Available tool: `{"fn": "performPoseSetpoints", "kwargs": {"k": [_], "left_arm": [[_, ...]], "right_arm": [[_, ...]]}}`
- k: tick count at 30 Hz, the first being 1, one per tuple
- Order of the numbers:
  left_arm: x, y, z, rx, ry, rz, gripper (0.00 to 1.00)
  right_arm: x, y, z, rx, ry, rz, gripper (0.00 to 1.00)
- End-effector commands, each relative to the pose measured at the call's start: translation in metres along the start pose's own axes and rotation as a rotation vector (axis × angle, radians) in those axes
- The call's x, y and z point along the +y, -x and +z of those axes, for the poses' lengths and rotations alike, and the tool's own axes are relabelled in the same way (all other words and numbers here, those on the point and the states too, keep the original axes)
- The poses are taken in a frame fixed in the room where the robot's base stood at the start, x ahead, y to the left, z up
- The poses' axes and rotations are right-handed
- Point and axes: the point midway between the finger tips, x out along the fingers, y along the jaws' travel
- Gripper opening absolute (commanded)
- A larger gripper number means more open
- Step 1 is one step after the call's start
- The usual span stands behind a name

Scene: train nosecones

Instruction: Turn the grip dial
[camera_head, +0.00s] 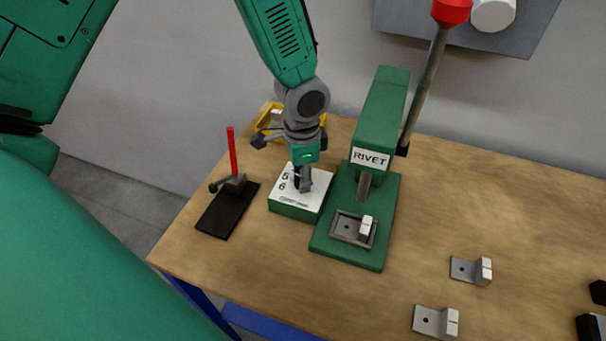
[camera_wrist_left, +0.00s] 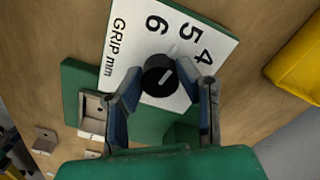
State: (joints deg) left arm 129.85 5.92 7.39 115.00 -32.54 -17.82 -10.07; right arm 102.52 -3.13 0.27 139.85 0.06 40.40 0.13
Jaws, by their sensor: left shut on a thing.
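The grip dial is a black round knob (camera_wrist_left: 158,78) with a white pointer line, on a white plate (camera_wrist_left: 122,45) printed "GRIP mm" with 4, 5 and 6. In the head view the plate tops a green box (camera_head: 292,209) on the table. My left gripper (camera_head: 304,184) reaches down from above onto the dial and hides most of it. In the left wrist view its two fingers (camera_wrist_left: 162,85) are shut on the knob, one on each side. The pointer line slants across the knob; which number it marks is hard to tell. My right gripper is not in view.
A green rivet press (camera_head: 377,125) with a red-topped lever (camera_head: 426,80) stands just right of the dial box. A red-handled tool (camera_head: 234,165) is on a black pad to the left. A yellow object (camera_head: 265,118) lies behind. Metal brackets (camera_head: 463,269) lie at right.

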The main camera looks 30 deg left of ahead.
Motion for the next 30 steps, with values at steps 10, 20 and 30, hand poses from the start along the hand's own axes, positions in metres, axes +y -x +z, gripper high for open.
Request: {"fn": "performPoseSetpoints", "kwargs": {"k": [10, 20, 30], "left_arm": [[-0.002, 0.001, -0.001, 0.004, 0.001, -0.003, 0.50], [-0.001, 0.006, -0.001, 0.003, 0.002, -0.003, 0.50], [-0.002, 0.070, -0.002, 0.008, 0.002, -0.004, 0.50]], "right_arm": [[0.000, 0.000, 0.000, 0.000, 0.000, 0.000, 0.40], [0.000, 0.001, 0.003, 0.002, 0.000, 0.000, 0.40], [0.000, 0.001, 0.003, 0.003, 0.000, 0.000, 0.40]]}}
